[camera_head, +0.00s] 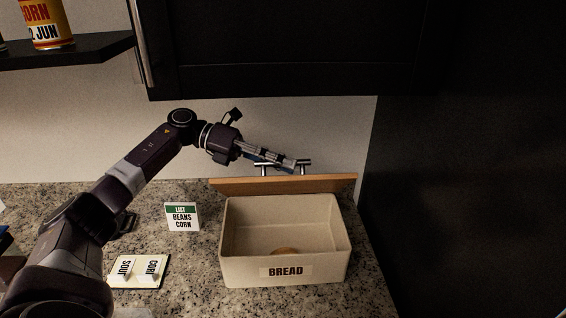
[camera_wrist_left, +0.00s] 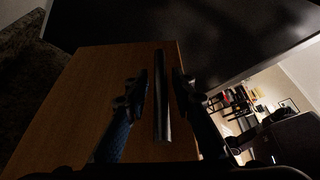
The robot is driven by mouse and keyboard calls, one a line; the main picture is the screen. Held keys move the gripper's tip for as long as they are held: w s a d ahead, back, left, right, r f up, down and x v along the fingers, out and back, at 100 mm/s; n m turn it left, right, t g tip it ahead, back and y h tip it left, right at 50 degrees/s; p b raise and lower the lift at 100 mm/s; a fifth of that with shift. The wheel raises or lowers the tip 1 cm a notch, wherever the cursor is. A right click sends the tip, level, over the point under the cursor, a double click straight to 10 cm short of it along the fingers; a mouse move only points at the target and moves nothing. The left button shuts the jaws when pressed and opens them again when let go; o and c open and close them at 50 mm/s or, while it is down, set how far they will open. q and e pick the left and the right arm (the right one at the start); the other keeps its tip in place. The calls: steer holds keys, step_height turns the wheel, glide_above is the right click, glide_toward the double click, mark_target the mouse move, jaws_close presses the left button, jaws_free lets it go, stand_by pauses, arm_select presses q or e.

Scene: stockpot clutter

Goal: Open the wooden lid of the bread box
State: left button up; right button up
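The beige bread box (camera_head: 284,238), labelled BREAD, stands on the counter with its inside in view. Its wooden lid (camera_head: 325,183) is raised at the back of the box and shows nearly edge-on; it fills much of the left wrist view (camera_wrist_left: 90,100). The lid's metal bar handle (camera_head: 304,163) sticks out on the far side. My left gripper (camera_head: 290,164) is at this handle. In the left wrist view the fingers (camera_wrist_left: 161,85) are apart, with the dark handle (camera_wrist_left: 162,105) between them and gaps beside it. My right gripper is not in view.
A brown round item, partly hidden, lies in the box. A black cabinet (camera_head: 290,50) hangs above; a tall dark panel (camera_head: 470,180) stands right. A can (camera_head: 46,22) sits on the shelf.

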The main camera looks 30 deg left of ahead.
arm_select(q)
steer(key=c, duration=0.5)
jaws_close()
steer(key=shift+a+r, duration=0.1)
steer(key=w+a+r+b, duration=0.2)
steer(key=w+a+b, duration=0.1)
steer(key=w+a, duration=0.2)
steer(key=shift+w+b, duration=0.35)
steer(key=shift+w, duration=0.65)
steer(key=shift+a+r, duration=0.15)
